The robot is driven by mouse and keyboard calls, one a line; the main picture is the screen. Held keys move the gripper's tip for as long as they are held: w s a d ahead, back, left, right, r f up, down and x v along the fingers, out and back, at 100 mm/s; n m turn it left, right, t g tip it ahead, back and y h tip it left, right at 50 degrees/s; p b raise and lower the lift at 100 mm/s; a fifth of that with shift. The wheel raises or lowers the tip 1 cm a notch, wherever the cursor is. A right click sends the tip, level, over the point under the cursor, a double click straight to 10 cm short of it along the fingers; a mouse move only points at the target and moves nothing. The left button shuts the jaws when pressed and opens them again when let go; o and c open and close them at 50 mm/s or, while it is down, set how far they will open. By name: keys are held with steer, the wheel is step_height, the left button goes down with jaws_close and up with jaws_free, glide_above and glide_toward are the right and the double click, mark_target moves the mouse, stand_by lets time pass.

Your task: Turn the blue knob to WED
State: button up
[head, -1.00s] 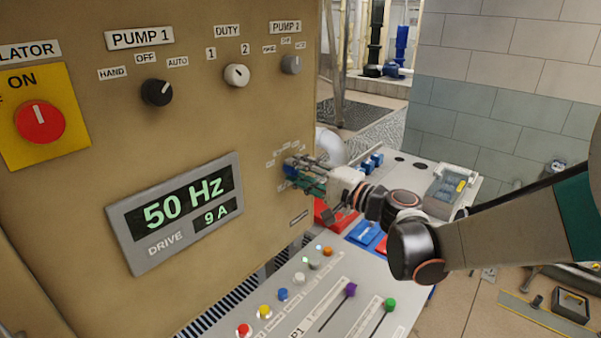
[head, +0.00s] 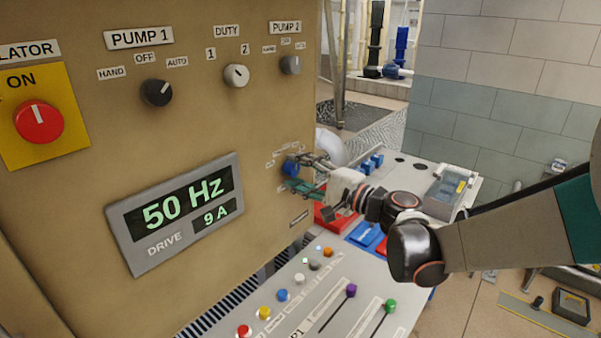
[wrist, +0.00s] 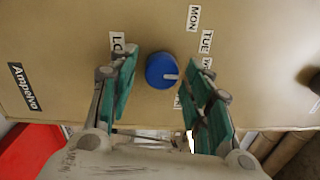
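The blue knob (head: 290,167) is on the right part of the tan panel front. In the wrist view the blue knob (wrist: 161,71) has a white pointer mark pointing right and slightly down. My gripper (head: 307,174) is open in front of it. In the wrist view my gripper (wrist: 165,62) has one green-padded finger on each side of the knob, with gaps between. The MON label (wrist: 193,17) and TUE label (wrist: 206,41) are readable. A label starting with W (wrist: 207,63) is partly hidden by the right finger, so the exact reading cannot be told.
A sloped console (head: 300,310) with buttons and sliders lies below. An Ampelvo label (wrist: 26,87) is at left.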

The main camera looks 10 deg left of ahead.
steer(key=shift+d, duration=0.1)
steer(key=v, duration=1.1)
steer(key=shift+s+d, duration=0.2)
steer(key=shift+d, duration=0.15)
steer(key=s+d+f+n+g+h, duration=0.1)
steer(key=s+d+f+n+h, duration=0.3)
steer(key=s+d+h, duration=0.4)
steer(key=s+d+f+n+g+h, duration=0.1)
steer(key=s+d+f+n+h, duration=0.2)
steer(key=s+d, duration=0.9)
step_height(320, 180, down, 2)
steer(key=s+h, duration=0.1)
steer(key=h, duration=0.3)
steer(key=shift+s+f+n+h, duration=0.15)
steer(key=shift+s+n+h, duration=0.1)
steer(key=shift+n+h, duration=0.15)
steer(key=shift+d, duration=0.15)
